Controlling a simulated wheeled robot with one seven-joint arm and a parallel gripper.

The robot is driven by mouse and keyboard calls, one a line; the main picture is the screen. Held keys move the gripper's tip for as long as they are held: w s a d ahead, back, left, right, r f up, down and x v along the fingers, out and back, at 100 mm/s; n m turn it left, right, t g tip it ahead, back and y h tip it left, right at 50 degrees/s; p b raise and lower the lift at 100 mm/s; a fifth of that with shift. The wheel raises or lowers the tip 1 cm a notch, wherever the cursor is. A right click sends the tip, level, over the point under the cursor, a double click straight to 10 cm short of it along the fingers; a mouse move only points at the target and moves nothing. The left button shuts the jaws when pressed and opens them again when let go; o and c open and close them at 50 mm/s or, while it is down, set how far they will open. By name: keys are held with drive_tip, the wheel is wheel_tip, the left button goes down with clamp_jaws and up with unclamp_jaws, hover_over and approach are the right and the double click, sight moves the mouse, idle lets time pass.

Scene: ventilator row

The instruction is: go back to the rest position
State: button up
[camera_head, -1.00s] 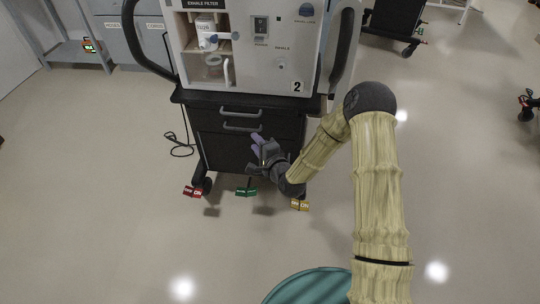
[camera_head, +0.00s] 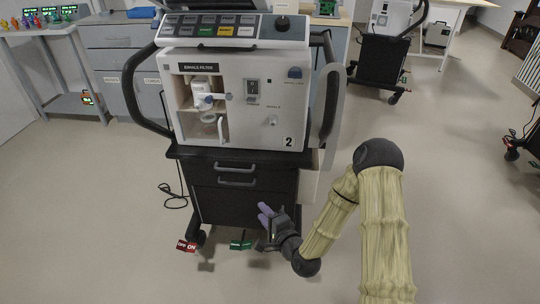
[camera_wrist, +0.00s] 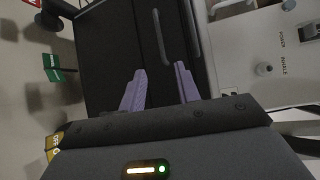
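My gripper (camera_head: 266,211) hangs in front of the lower right part of the black ventilator cart (camera_head: 225,205). In the wrist view its two purple fingers (camera_wrist: 160,69) are apart with nothing between them, so it is open and empty. My arm is bent at the right of the head view. Ventilator number 2 (camera_head: 255,130) stands upright on the cart, above my gripper. Whether my fingers touch the cart front cannot be told for sure.
A red pedal (camera_head: 187,246) and a green pedal (camera_head: 240,245) are at the cart's foot. A yellow pedal (camera_wrist: 54,145) shows in the wrist view. A cable (camera_head: 174,198) lies at left. Another black cart (camera_head: 381,62) stands behind right.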

drive_tip(key=s+d+r+n+g+h, duration=0.2)
drive_tip(key=d+r+n+g+h, duration=0.1)
drive_tip(key=d+n, duration=0.25)
drive_tip(key=s+d+r+n+g+h, duration=0.2)
drive_tip(key=d+n+g+h, duration=0.15)
drive_tip(key=d, duration=0.35)
drive_tip(key=s+d+r+n+g+h, duration=0.1)
drive_tip(key=s+d+r+n+g, duration=0.1)
drive_tip(key=s+d+r, duration=0.4)
drive_tip(key=s+d+r+n+g+h, duration=0.1)
drive_tip(key=s+r+g+h, duration=0.15)
drive_tip(key=s, duration=0.45)
drive_tip(key=w+d+p+v, duration=0.1)
drive_tip(key=w+p+v, duration=0.1)
drive_tip(key=p+v, duration=1)
drive_tip(key=w+r+p+v, duration=0.1)
drive_tip(key=w+p+v, duration=0.1)
drive_tip(key=p+v, duration=1.1)
drive_tip(key=w+d+p+v, duration=0.1)
drive_tip(key=w+p+v, duration=0.2)
drive_tip(key=p+v, duration=1)
drive_tip(key=shift+s+d+r+y+p, duration=0.25)
drive_tip(key=shift+d+y+p, duration=0.15)
drive_tip(key=shift+d+p, duration=0.1)
drive_tip(key=shift+w, duration=0.1)
